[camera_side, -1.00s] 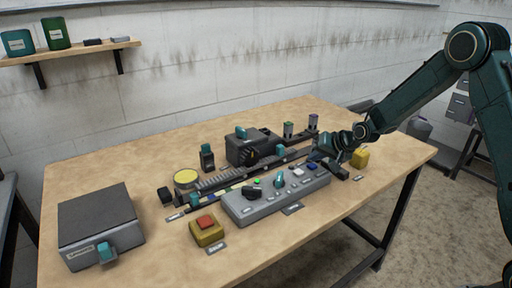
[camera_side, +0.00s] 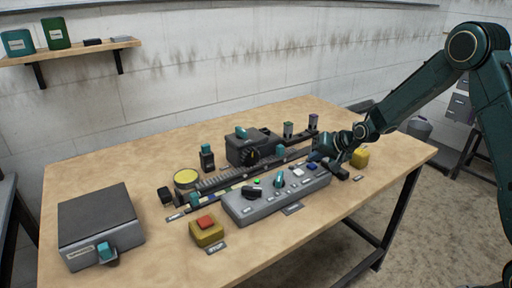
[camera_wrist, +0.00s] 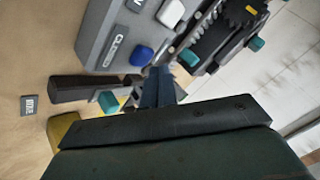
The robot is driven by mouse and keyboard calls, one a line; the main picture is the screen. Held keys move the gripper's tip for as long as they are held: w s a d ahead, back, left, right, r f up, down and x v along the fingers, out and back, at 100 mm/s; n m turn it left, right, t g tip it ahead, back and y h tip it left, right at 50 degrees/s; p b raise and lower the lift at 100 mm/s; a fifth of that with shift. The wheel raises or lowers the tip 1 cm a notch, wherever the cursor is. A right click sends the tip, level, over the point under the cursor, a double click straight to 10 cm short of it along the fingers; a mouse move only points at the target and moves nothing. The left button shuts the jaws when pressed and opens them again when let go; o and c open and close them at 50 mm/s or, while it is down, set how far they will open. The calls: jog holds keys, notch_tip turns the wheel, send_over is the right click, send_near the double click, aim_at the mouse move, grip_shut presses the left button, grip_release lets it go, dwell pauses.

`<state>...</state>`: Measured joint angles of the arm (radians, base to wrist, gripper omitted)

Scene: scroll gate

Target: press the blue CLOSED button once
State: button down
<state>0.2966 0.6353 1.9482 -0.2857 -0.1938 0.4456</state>
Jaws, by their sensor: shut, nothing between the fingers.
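The blue button (camera_side: 312,166) sits at the right end of the grey control panel (camera_side: 262,207). In the wrist view the blue button (camera_wrist: 141,55) is beside a label reading CLOSED (camera_wrist: 117,47), with a white button (camera_wrist: 171,13) further along. My gripper (camera_side: 319,153) is shut and empty, just behind and to the right of the blue button in the side view. In the wrist view the fingertips of my gripper (camera_wrist: 158,76) are close to the button but appear apart from it. Their height over the panel is hard to tell.
A slotted rail mechanism (camera_side: 225,180) runs behind the panel, with a black box (camera_side: 245,150) behind it. A yellow block (camera_side: 359,158) stands right of my gripper. A red-topped yellow stop button (camera_side: 206,224) is at front left.

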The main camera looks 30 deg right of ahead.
jog(key=shift+f, duration=0.15)
jog(key=shift+f, duration=0.25)
